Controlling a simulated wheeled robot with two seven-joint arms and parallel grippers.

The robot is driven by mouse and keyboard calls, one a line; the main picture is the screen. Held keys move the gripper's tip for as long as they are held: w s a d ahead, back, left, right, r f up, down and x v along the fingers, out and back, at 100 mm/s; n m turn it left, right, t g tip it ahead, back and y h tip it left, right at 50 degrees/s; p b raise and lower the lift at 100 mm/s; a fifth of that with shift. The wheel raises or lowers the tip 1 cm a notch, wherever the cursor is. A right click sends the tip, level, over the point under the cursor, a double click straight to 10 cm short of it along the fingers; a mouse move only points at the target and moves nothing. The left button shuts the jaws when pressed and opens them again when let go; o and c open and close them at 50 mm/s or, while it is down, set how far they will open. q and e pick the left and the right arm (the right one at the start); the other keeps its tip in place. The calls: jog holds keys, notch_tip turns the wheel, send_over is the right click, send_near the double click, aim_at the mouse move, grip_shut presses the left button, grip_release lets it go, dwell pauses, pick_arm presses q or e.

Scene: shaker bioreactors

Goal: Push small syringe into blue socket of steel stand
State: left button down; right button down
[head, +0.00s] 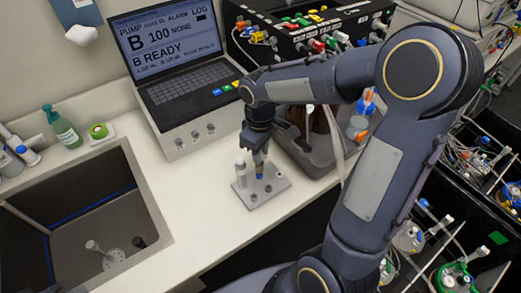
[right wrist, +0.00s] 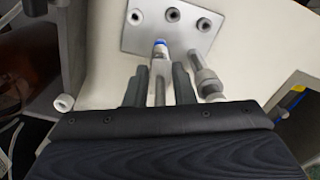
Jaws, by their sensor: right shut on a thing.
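The steel stand (head: 274,186) is a flat plate with several dark round holes, lying on the counter; it also shows in the right wrist view (right wrist: 183,42). My right gripper (head: 260,160) points down over it, and its fingers are closed around a slim grey-white small syringe (right wrist: 160,88). The blue part (right wrist: 160,42), which also shows in the head view (head: 260,176), lies in line with the syringe's far end, at the plate. I cannot tell how deep the tip sits. A larger pale syringe (head: 240,172) stands upright at the stand's left. My left gripper is out of view.
A pump console with a screen (head: 165,40) stands behind the stand. A sink (head: 85,220) opens at the left, with a green bottle (head: 62,130) behind it. A grey tray with bottles (head: 312,155) stands close to the right. Counter between sink and stand is clear.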

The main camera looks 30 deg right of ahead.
jog(key=shift+f+b, duration=0.75)
jog(key=shift+f, duration=0.2)
dwell(1.0)
jog(key=c, duration=1.1)
grip_release()
jog(key=shift+c, duration=0.2)
jog(key=shift+r, duration=0.15)
notch_tip(320, 180, up, 7)
jog(key=shift+r, duration=0.3)
